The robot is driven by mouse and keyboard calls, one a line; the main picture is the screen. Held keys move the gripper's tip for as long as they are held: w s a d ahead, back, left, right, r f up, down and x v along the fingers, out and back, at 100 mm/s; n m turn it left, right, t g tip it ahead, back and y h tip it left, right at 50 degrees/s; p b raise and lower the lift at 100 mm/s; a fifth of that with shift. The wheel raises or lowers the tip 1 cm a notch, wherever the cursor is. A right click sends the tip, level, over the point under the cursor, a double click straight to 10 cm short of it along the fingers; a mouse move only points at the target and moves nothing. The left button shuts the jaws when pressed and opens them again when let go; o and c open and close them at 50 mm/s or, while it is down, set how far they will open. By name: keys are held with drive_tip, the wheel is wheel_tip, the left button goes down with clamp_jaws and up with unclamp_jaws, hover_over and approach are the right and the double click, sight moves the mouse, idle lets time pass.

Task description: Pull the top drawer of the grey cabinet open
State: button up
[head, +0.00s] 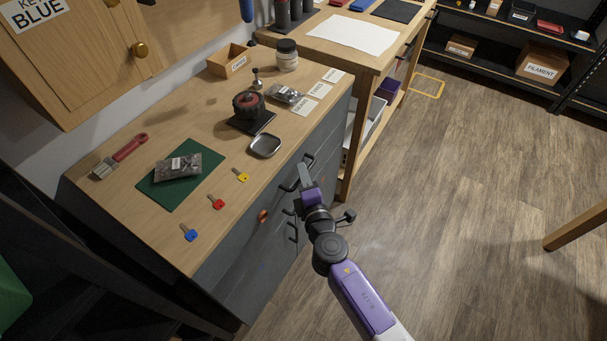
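The grey cabinet (235,275) has a wooden top and dark bar handles along its front face. The drawer fronts look flush with the cabinet, seen steeply from above. One upper handle (289,186) is just left of my gripper (304,177). Another handle (308,158) shows a little farther back. My gripper is at the front face near the top edge, at the end of my purple and black arm. Its fingers overlap the handle area in the picture. I cannot tell whether they touch the handle or how far apart they are.
The top holds red, yellow and blue keys, a green mat (160,197), a brush (122,156), a small tray (265,146) and a black stand (252,122). A wooden bench (345,170) adjoins the cabinet at the back. The floor (450,220) to the right is clear.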

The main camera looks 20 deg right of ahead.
clamp_jaws()
idle(1.5)
